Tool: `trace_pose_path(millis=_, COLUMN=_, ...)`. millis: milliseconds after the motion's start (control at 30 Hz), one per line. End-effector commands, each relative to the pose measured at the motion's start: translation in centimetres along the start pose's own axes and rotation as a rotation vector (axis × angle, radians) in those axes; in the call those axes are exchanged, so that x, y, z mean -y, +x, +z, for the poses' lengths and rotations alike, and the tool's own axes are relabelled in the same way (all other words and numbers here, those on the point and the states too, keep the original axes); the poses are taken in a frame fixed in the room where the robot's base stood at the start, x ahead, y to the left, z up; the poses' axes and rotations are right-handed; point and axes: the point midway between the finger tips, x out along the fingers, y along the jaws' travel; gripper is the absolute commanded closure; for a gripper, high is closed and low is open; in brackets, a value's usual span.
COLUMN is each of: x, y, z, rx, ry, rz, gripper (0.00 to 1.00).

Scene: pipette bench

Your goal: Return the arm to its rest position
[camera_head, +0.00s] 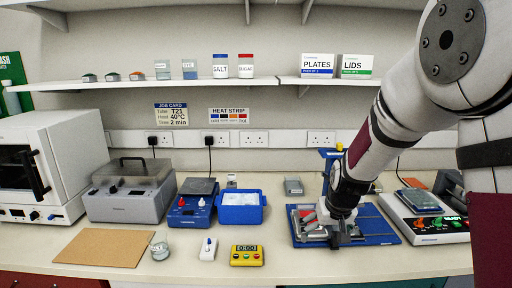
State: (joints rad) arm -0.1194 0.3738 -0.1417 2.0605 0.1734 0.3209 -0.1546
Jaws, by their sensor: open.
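My arm reaches in from the upper right of the head view and bends down to the bench. My gripper (336,238) is low over the blue mat (384,232), at its left part, next to a grey and red item (305,222) lying there. The gripper is open. The fingertips are small and dark, and I cannot tell whether they touch anything. My forearm hides part of the bench and wall behind it.
A blue stand (328,158) rises close behind my gripper. A device with a lit display (430,228) stands to the right. A yellow timer (247,256), blue tub (241,212) and brown board (104,248) lie left. A shelf (120,87) runs above.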

Motion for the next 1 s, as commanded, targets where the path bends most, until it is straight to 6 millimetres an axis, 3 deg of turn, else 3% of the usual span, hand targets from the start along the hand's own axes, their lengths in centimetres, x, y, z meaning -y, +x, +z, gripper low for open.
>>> trace_pose_path(millis=333, x=0.2, y=-4.0, z=0.7, rx=-0.010, ry=0.004, rz=-0.018, gripper=0.09)
trace_pose_path(millis=633, x=0.5, y=-10.4, z=2.7, rx=-0.023, ry=0.009, rz=-0.041, gripper=0.09)
trace_pose_path(millis=767, x=0.6, y=-14.7, z=4.9, rx=-0.033, ry=0.007, rz=-0.051, gripper=0.09)
trace_pose_path(millis=1000, x=0.5, y=-21.8, z=10.6, rx=-0.048, ry=0.000, rz=-0.051, gripper=0.09)
